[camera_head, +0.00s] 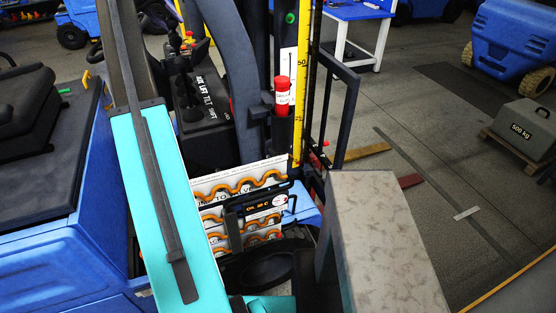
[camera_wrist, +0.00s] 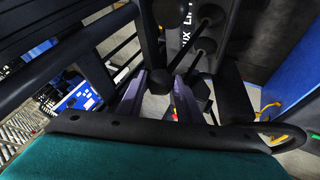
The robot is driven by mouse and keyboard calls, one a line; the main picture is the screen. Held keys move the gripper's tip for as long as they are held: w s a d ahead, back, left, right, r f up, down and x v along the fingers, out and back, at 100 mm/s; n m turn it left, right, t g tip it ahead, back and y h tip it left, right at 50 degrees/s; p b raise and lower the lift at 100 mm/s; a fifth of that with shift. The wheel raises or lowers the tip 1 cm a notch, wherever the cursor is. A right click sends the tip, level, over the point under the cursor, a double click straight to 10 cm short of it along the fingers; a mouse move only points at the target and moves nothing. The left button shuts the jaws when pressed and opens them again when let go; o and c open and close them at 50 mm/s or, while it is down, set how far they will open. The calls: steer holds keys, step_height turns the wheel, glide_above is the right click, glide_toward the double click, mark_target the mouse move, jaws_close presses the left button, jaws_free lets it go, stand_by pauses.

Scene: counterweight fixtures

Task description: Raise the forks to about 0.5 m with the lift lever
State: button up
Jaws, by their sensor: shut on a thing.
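The lever console (camera_head: 205,105) of the blue forklift carries the labels "LIFT", "TILT" and "SHIFT" beside several black levers. In the wrist view, part of the "LIFT" label (camera_wrist: 186,22) shows near black ball knobs (camera_wrist: 205,46). My gripper (camera_wrist: 166,84) is shut on a black lever among these knobs; its label cannot be told. The fingers are hidden in the head view. A yellow height scale (camera_head: 299,85) with a "50" mark runs up the mast. A yellow bar (camera_head: 366,152) and a red bar (camera_head: 411,181) low beyond the mast look like the forks.
A grey 500 kg weight (camera_head: 528,127) sits on a pallet at right. A mottled beige block (camera_head: 385,230) stands close in front. A red-capped cylinder (camera_head: 283,95) is beside the mast. The seat (camera_head: 35,170) is at left. Open floor lies beyond the bars.

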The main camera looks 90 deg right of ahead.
steer(key=shift+r, duration=0.1)
steer(key=w+a, duration=0.1)
steer(key=w, duration=0.1)
steer(key=w+f, duration=0.1)
steer(key=w, duration=0.1)
steer(key=w+a, duration=0.1)
steer(key=w, duration=0.1)
steer(key=shift+w+a+f, duration=0.2)
steer(key=shift+w+a, duration=0.15)
steer(key=shift+c, duration=0.2)
steer(key=shift+w+a+f, duration=0.1)
steer(key=shift+w+a, duration=0.1)
steer(key=shift+w, duration=0.55)
steer(key=s, duration=0.1)
steer(key=s+d, duration=0.1)
steer(key=s+r, duration=0.1)
steer(key=shift+s+d+r+p, duration=0.1)
steer(key=shift+s+d+p, duration=0.1)
steer(key=shift+s+p, duration=0.15)
stand_by(1.0)
